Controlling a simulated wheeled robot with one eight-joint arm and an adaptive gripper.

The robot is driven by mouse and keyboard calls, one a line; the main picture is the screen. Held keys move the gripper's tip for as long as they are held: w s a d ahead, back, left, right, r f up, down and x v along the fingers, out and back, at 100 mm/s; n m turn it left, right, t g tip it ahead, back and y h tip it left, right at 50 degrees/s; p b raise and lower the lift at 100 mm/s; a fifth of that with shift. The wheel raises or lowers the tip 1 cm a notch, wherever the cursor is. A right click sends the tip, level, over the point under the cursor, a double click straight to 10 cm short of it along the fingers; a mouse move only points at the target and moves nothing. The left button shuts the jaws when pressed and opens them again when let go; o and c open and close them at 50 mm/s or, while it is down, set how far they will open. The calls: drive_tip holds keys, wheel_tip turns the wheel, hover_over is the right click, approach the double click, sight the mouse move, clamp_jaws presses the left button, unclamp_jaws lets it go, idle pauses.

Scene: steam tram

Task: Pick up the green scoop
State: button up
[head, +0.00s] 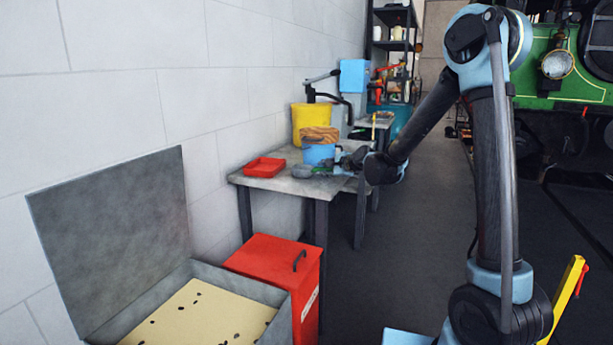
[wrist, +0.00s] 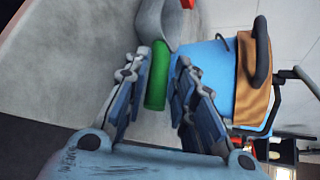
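The green scoop has a green handle (wrist: 158,78) and a grey metal head (wrist: 172,20). In the head view the scoop's grey head (head: 301,171) lies at the near right part of the grey table, just in front of the blue bucket. My gripper (head: 345,168) is low at the table's right edge. In the wrist view my gripper (wrist: 160,66) has its two fingers on either side of the green handle, with narrow gaps showing. It looks open around the handle.
A blue bucket (head: 318,153) with a brown cloth (head: 319,135) stands close behind the scoop. A red tray (head: 264,167) and a yellow bucket (head: 312,121) are nearby. A red bin (head: 273,265) and an open grey box (head: 192,278) stand in front of the table (head: 277,183).

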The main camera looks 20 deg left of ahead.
sight(313, 171)
drive_tip(key=shift+x, duration=1.45)
drive_tip(key=shift+c, duration=0.3)
clamp_jaws()
